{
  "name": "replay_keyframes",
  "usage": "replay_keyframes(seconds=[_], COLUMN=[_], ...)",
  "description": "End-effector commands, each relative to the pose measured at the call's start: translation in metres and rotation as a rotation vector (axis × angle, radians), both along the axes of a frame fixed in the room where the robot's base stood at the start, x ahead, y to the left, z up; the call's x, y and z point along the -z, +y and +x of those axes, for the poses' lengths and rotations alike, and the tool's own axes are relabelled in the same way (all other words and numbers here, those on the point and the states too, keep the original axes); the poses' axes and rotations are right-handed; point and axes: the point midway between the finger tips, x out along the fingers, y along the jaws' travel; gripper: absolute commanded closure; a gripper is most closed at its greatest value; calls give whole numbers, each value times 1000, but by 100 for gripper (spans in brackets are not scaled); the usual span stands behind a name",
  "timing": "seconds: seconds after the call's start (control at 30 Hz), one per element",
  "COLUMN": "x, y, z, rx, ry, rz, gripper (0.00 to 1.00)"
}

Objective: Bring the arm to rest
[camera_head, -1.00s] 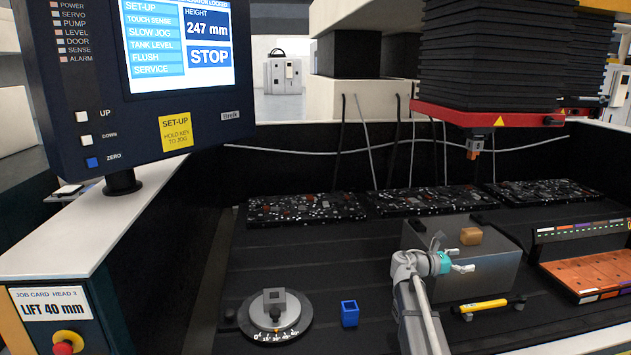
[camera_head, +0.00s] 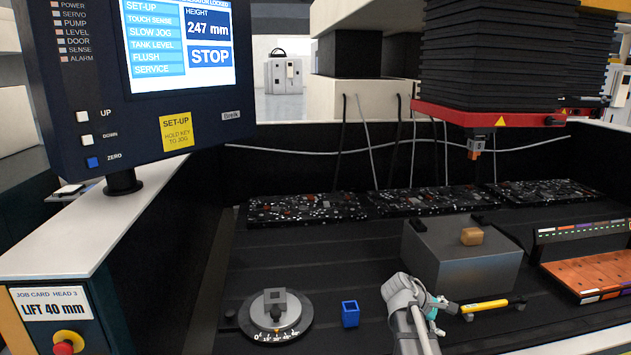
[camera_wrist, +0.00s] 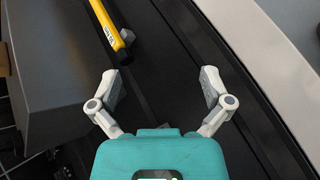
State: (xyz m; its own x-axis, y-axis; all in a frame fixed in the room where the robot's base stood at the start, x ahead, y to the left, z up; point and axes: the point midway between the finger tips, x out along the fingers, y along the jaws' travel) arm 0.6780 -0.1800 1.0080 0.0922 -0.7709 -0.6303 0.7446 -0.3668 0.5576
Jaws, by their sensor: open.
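My gripper (camera_wrist: 160,90) is open and empty in the wrist view, its two grey fingers spread wide above the dark slotted bed. In the head view my gripper (camera_head: 440,311) is low at the front, to the right of a small blue open box and at the near end of a yellow-handled tool (camera_head: 487,305). The tool also shows in the wrist view (camera_wrist: 108,25), lying ahead of the left finger and apart from it. In the head view my arm reaches up from the bottom edge and hides part of the bed.
A grey block (camera_head: 465,262) with a small copper piece (camera_head: 471,236) on top stands behind my gripper. The blue box (camera_head: 350,314) and a round dial fixture (camera_head: 276,317) are to the left. An orange rack (camera_head: 595,270) is at right. A machine head (camera_head: 490,119) hangs above.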

Motion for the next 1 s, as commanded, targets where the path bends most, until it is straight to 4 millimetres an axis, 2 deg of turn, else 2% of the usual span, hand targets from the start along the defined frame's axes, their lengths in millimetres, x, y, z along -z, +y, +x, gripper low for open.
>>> replay_keyframes(seconds=[0.03,0.3,0.6,0.8,1.0], x=[8,47,67,69,69], y=[11,74,147,175,180], z=[-14,-66,-120,-138,-140], rx=[38,315,664,802,832], ry=[-39,-219,-295,-295,-293], rz=[63,420,748,850,870], gripper=[1,1,1,1,1])
